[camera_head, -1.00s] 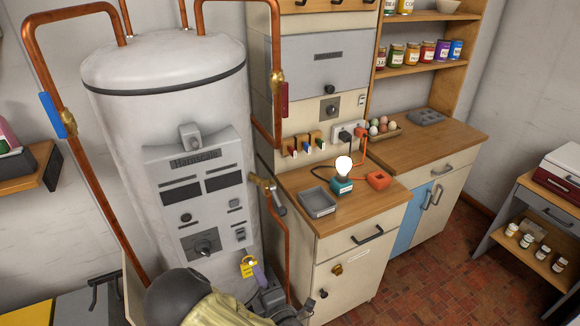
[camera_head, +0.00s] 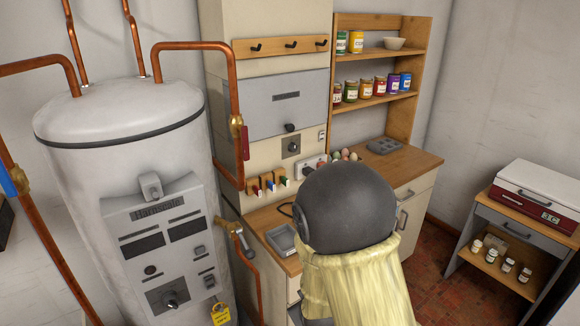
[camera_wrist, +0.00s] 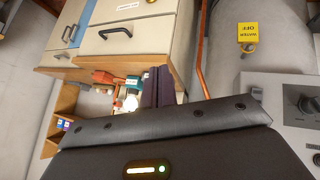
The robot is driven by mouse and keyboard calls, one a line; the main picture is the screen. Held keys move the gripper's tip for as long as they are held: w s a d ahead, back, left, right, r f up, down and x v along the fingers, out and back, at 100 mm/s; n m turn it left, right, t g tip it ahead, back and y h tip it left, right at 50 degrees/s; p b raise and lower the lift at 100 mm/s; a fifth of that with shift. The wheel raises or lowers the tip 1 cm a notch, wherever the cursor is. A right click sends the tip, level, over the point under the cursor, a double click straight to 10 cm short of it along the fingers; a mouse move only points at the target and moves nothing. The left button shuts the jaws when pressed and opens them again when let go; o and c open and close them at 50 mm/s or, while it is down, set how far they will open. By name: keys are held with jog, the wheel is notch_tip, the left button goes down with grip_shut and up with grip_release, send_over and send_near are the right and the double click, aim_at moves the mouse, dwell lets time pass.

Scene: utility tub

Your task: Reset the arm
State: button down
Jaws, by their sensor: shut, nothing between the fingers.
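My gripper (camera_wrist: 158,88) shows in the wrist view as two dark purple fingers side by side, closed together with nothing between them. It does not show in the head view. In the head view my raised arm, with a dark rounded joint and cream cover, hides part of the counter.
A white boiler (camera_head: 125,150) with copper pipes stands at left. A yellow tag (camera_head: 220,315) hangs below its valve; it also shows in the wrist view (camera_wrist: 248,32). Shelves (camera_head: 403,54) hold jars. A side table (camera_head: 520,230) stands right.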

jog(key=s+d+r+m+g, duration=0.5)
jog(key=s+d+r, duration=0.4)
jog(key=s, duration=0.3)
jog(key=shift+s+d+m+g+h+p, duration=0.25)
jog(key=shift+d+m+g+h+p, duration=0.05)
jog(key=shift+d+m, duration=0.4)
